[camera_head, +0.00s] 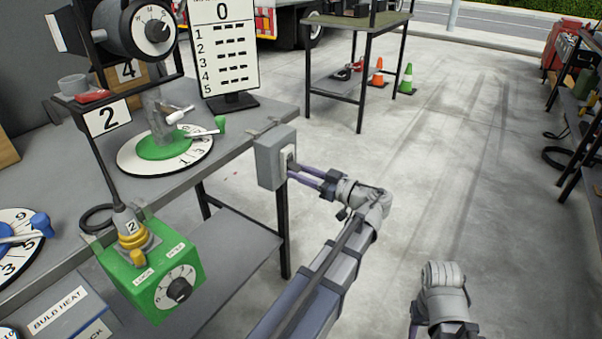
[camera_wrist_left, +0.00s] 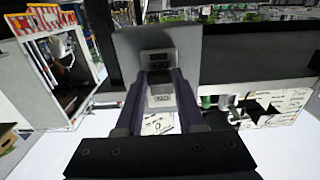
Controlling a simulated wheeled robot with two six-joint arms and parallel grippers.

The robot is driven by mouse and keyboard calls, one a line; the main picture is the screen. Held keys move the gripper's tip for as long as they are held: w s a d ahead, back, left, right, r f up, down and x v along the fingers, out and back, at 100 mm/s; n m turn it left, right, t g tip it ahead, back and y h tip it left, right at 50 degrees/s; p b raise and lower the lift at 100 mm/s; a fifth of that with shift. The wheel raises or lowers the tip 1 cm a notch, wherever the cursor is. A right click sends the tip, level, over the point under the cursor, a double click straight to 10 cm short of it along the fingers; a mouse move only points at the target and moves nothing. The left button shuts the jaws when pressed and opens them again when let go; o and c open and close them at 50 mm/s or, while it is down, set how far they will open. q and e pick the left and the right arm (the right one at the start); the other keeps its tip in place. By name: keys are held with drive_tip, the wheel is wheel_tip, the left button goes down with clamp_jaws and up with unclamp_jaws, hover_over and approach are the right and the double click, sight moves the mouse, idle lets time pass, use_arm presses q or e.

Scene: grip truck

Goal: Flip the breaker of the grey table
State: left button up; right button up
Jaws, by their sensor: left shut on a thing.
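The breaker (camera_head: 268,162) is a grey box with a small switch on its face, mounted on the corner of the grey table (camera_head: 232,147). In the left wrist view the breaker box (camera_wrist_left: 190,45) is straight ahead, with its dark slot and pale switch part between my fingers. My left gripper (camera_head: 291,171) reaches the switch face from the right, its purple fingers shut on the switch lever. The lever itself is mostly hidden by the fingertips.
A green box with a dial (camera_head: 155,275) hangs at the table's front edge. A numbered dial plate (camera_head: 190,155) and a score board (camera_head: 225,45) stand on the table. Another table (camera_head: 345,22) with traffic cones (camera_head: 407,80) is behind.

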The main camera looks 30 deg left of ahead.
sight(293, 165)
use_arm(q)
clamp_jaws()
drive_tip(key=shift+r+p, duration=0.2)
drive_tip(key=shift+p, duration=0.2)
wheel_tip(293, 165, up, 3)
drive_tip(key=h+p, duration=0.4)
drive_tip(key=p, duration=0.6)
drive_tip(key=shift+d+f, duration=0.15)
drive_tip(key=h+p, duration=0.2)
drive_tip(key=p, duration=0.1)
drive_tip(key=r+h+p, duration=0.1)
drive_tip(key=h+p, duration=0.1)
drive_tip(key=p, duration=0.1)
drive_tip(key=h+p, duration=0.1)
drive_tip(key=p, duration=0.3)
drive_tip(key=shift+a+r+g+h, duration=0.2)
drive_tip(key=shift+a+g+h, duration=0.1)
drive_tip(key=shift+h, duration=0.1)
drive_tip(key=shift+h+p, duration=0.7)
drive_tip(key=shift+p, duration=0.35)
drive_tip(key=shift+a, duration=0.1)
drive_tip(key=o, duration=1)
unclamp_jaws()
drive_tip(key=shift+o, duration=0.2)
drive_tip(key=shift+r, duration=0.1)
